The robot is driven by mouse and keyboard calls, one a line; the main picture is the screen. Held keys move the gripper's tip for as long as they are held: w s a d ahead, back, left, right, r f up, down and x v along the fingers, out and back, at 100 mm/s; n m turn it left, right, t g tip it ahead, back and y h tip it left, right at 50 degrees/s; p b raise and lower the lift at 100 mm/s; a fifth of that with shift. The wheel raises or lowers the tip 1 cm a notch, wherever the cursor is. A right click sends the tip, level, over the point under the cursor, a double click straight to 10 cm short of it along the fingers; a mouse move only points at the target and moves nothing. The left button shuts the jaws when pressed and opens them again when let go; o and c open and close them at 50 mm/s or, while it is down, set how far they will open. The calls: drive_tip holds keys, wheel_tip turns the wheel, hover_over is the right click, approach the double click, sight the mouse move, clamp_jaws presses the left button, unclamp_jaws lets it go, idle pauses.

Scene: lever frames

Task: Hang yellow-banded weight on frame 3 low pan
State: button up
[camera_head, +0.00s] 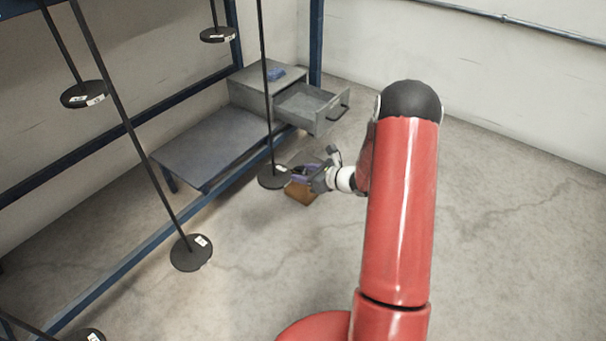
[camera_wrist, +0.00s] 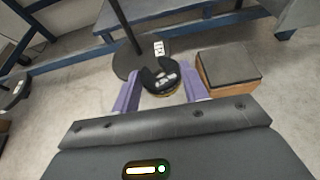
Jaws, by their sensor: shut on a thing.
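The yellow-banded weight (camera_wrist: 160,76), a dark round piece with a white mark on top and a yellow band at its lower edge, is between the purple fingers of my gripper (camera_wrist: 160,90). The gripper is shut on it. A black disc pan (camera_wrist: 124,66) on a rod is just beyond the weight, which overlaps its near edge in the wrist view; I cannot tell whether they touch. Its white label is too small to read surely. In the head view my gripper (camera_head: 302,176) is right beside this pan (camera_head: 271,179), at its right; the weight cannot be made out there.
A brown box with a dark top (camera_wrist: 228,66) stands right of the gripper. Other black pans hang at left (camera_head: 190,253) and higher up (camera_head: 83,95). A grey cabinet with an open drawer (camera_head: 308,103) and a low shelf (camera_head: 210,143) are behind. Floor at right is clear.

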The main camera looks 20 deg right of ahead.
sight(275, 171)
drive_tip(key=shift+w+a, duration=0.35)
drive_tip(key=shift+a, duration=0.3)
drive_tip(key=shift+w+a, duration=0.3)
drive_tip(key=shift+a, duration=0.3)
drive_tip(key=shift+w+a, duration=0.35)
drive_tip(key=shift+a, duration=0.3)
drive_tip(key=shift+w+a+b, duration=0.2)
drive_tip(key=shift+a+b, duration=0.15)
drive_tip(key=shift+a, duration=0.05)
drive_tip(key=shift+w+a, duration=0.4)
drive_tip(key=shift+a, duration=0.25)
drive_tip(key=shift+w+a, duration=0.35)
drive_tip(key=shift+a, duration=0.35)
drive_tip(key=shift+f, duration=0.4)
idle(0.4)
drive_tip(key=o, duration=1.1)
drive_tip(key=shift+s+d, duration=0.1)
